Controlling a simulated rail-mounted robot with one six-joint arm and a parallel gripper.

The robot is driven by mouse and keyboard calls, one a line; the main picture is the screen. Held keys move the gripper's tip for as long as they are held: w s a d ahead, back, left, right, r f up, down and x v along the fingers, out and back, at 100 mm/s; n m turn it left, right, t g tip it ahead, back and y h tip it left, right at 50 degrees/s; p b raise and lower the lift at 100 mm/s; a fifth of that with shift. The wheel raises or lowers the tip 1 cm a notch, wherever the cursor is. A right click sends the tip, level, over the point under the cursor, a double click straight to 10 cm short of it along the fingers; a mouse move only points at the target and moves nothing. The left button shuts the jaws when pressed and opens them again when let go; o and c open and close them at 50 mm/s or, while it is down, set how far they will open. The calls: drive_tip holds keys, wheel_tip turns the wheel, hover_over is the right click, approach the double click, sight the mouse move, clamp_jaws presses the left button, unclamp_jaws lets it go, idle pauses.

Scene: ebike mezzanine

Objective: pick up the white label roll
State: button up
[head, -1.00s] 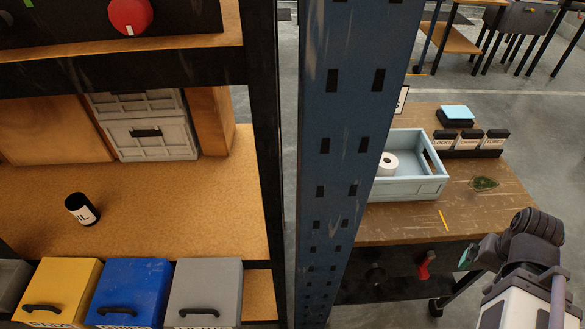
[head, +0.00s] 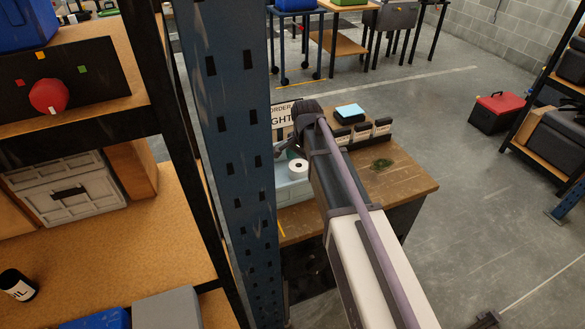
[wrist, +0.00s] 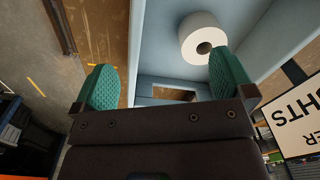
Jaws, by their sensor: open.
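The white label roll (head: 298,168) sits in the light blue crate (head: 290,190) on the wooden workbench in the head view. In the wrist view the roll (wrist: 204,38) shows its dark core hole, inside the crate (wrist: 165,58). My gripper (wrist: 170,85) is open, with two green fingers apart and nothing between them. The roll is beyond the fingertips, nearer the right finger; I cannot tell if that finger touches it. In the head view my arm covers part of the crate, and the gripper is mostly hidden behind it.
A blue rack post (head: 235,140) stands left of the workbench (head: 405,180). A sign (head: 284,112) stands behind the crate. Small labelled boxes (head: 362,132) and a dark box with a light blue top (head: 350,112) are at the bench's back. A green item (head: 382,163) lies right.

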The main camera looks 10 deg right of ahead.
sight(300, 165)
drive_tip(key=w+m, duration=0.2)
drive_tip(key=w, duration=0.1)
drive_tip(key=w+m, duration=0.2)
drive_tip(key=w, duration=0.2)
drive_tip(key=shift+w, duration=0.25)
drive_tip(key=shift+s+f+m+b, duration=0.1)
drive_tip(key=shift+f+m+b, duration=0.2)
drive_tip(key=shift+f+b, duration=0.05)
wheel_tip(300, 165, down, 11)
drive_tip(key=b, duration=1)
drive_tip(key=shift+d+r, duration=0.15)
drive_tip(key=shift+r, duration=0.3)
drive_tip(key=c, duration=1.1)
